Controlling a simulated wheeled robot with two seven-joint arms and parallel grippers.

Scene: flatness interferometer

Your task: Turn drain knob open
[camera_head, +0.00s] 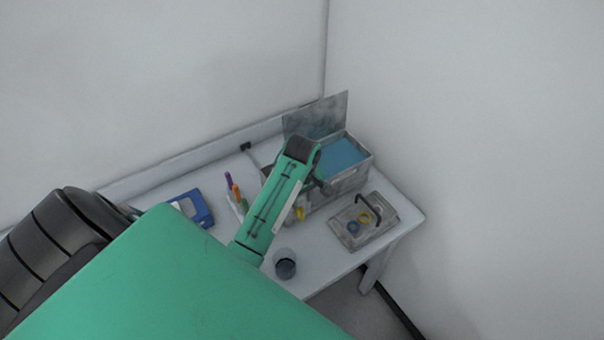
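A grey box (352,181) with its lid (318,117) raised stands at the back right of the table, with a flat blue surface (343,156) inside. My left gripper (325,186) is at the box's front left side, small and partly hidden by my own green arm. I cannot tell whether its fingers are open or touching anything. A small yellow part (299,213) shows beside my arm near the box's front; I cannot tell whether it is the drain knob. No drain knob shows clearly. My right gripper is not in view.
The white table (318,262) stands in a wall corner. A grey tray (381,236) with a dark handle and blue and yellow rings is at right. A dark cup (286,268) is near the front edge. Colored pens (236,191) and a blue case (202,214) are left.

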